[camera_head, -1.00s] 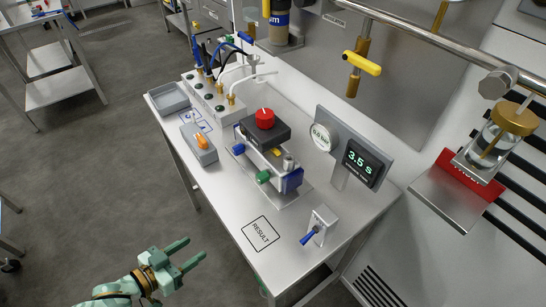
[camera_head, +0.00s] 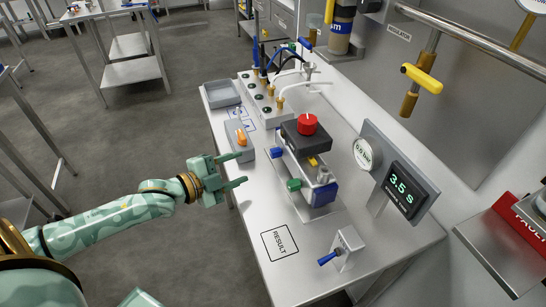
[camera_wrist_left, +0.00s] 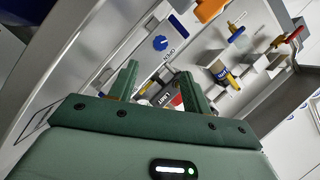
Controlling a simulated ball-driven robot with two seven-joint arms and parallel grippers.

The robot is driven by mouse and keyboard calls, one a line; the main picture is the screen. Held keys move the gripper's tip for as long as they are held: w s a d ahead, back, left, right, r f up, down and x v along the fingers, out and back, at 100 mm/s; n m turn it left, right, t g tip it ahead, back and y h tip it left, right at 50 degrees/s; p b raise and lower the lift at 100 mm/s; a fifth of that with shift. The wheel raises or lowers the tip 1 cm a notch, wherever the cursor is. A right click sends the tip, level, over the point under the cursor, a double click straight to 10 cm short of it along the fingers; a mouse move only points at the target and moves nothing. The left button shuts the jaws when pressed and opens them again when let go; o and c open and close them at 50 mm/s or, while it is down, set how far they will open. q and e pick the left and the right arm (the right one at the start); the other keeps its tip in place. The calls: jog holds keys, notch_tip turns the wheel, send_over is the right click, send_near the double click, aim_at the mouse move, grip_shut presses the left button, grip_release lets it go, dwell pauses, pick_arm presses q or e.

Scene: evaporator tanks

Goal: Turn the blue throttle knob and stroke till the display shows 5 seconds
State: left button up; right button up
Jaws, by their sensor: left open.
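The valve block (camera_head: 306,136) with a red knob (camera_head: 307,124) on top stands on the bench. A small blue knob (camera_head: 277,153) is on its near left side, and a green one (camera_head: 293,185) sits lower. A blue part (camera_head: 323,194) is at its front end. The display (camera_head: 405,190) reads 3.5 s. My left gripper (camera_head: 244,168) is open and empty, left of the block and apart from it, fingers pointing right. In the left wrist view, the open fingers (camera_wrist_left: 160,82) show; a round blue knob (camera_wrist_left: 161,43) with a white mark appears beyond. My right gripper is not in view.
A switch box (camera_head: 346,245) with a blue lever stands at the bench front, near the RESULT square (camera_head: 280,243). A grey box with an orange knob (camera_head: 241,138) lies behind the gripper. A round gauge (camera_head: 363,154) is beside the display. Bench between gripper and block is clear.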

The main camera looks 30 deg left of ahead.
aim_at(271, 154)
pick_arm(q)
jog(key=b+x, duration=0.3)
jog(key=x, duration=0.8)
jog(key=shift+f, duration=0.15)
jog(key=shift+w+d, duration=0.15)
jog(key=shift+w, duration=0.2)
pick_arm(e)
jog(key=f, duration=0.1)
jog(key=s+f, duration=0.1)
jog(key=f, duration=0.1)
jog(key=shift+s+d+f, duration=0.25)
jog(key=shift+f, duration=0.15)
pick_arm(q)
jog(key=shift+c, duration=0.3)
